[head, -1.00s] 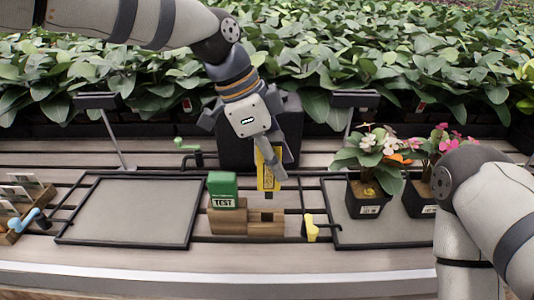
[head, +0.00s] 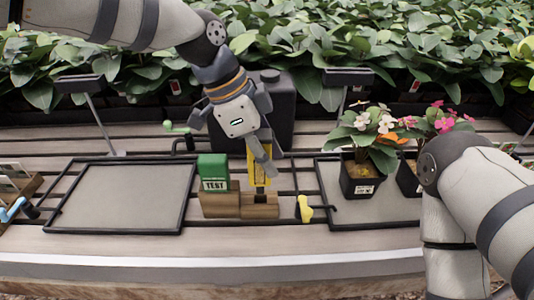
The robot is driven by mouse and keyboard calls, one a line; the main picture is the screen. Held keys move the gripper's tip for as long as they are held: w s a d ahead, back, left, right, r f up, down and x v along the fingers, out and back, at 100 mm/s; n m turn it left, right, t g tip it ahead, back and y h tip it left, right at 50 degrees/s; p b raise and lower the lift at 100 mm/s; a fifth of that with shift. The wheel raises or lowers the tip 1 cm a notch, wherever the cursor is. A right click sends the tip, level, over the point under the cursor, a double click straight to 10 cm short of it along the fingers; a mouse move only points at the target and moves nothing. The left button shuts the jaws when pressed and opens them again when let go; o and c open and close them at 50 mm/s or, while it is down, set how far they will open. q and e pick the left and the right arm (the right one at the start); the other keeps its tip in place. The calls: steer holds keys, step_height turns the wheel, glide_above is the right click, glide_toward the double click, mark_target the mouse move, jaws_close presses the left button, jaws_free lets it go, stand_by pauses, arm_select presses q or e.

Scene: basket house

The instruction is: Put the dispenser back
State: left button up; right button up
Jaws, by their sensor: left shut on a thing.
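My left gripper (head: 255,150) points down at the middle of the bench and is shut on the yellow dispenser (head: 259,168). The dispenser is upright, its upper part hidden by the gripper. Its lower end is at the right half of the wooden holder (head: 259,207); I cannot tell whether it is fully seated. A green box marked TEST (head: 213,174) stands in the left half of the holder. My right arm shows at the right, but its gripper is out of view.
A framed grey mat (head: 120,198) lies empty at left. Potted flowers (head: 360,182) stand on another mat at right. A small yellow-headed tool (head: 304,208) is just right of the holder. A black canister (head: 270,100) stands behind.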

stand_by(0.5)
arm_select(q)
steer(key=shift+f, duration=1.3)
arm_select(e)
steer(key=shift+s+f, duration=0.2)
arm_select(q)
steer(key=shift+f, duration=0.1)
steer(key=shift+f+b, duration=0.3)
steer(key=shift+f, duration=0.8)
arm_select(e)
steer(key=shift+s+f, duration=0.2)
arm_select(q)
steer(key=o, duration=1.1)
steer(key=shift+c, duration=0.2)
